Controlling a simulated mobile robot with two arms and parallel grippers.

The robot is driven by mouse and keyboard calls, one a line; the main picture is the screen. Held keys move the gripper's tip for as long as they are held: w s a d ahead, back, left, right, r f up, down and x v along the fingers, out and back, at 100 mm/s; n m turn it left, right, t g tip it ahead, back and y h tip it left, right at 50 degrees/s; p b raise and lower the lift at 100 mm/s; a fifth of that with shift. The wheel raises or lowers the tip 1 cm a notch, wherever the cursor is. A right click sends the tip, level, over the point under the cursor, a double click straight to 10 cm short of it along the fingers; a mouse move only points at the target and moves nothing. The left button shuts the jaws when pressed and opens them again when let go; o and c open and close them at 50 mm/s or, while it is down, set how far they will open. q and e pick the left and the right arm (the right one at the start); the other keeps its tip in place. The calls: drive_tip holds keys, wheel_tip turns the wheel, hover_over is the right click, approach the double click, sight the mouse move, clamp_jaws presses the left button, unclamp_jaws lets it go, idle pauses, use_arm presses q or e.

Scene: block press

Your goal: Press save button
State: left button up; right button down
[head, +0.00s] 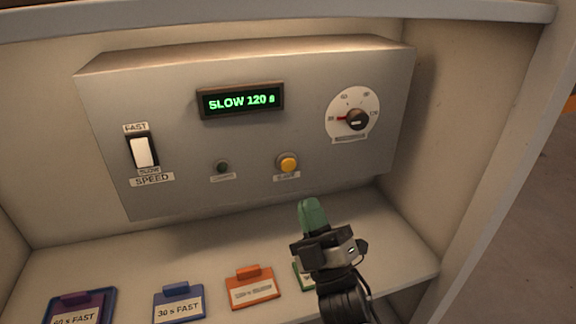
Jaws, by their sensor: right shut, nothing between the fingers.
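A round yellow button (288,162) sits low on the grey control panel (180,85), right of its middle. The small label under it is too blurred to read with certainty. My right gripper (311,210) is shut and empty, its green fingertips together. It shows below and slightly right of the yellow button, apart from it in the picture. My left gripper is not in view.
The panel has a display (241,101) reading "SLOW 120 s", a speed rocker switch (141,151), a dial (355,119) and a small dark green indicator (222,167). Blue (179,303), orange (252,288) and other cards lie below. The cabinet's side wall (480,140) stands right.

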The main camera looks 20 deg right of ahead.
sight(288, 165)
drive_tip(key=shift+s+a+r+n+y, duration=0.1)
drive_tip(key=shift+r+n+y, duration=0.15)
drive_tip(key=shift+n+y, duration=0.2)
drive_tip(key=w+b, duration=0.1)
drive_tip(key=w, duration=0.8)
drive_tip(key=shift+a+b, duration=0.15)
drive_tip(key=shift+b, duration=0.15)
idle(1.8)
drive_tip(key=shift+w, duration=0.35)
drive_tip(key=shift+w+b, duration=0.45)
idle(0.6)
drive_tip(key=shift+s, duration=0.9)
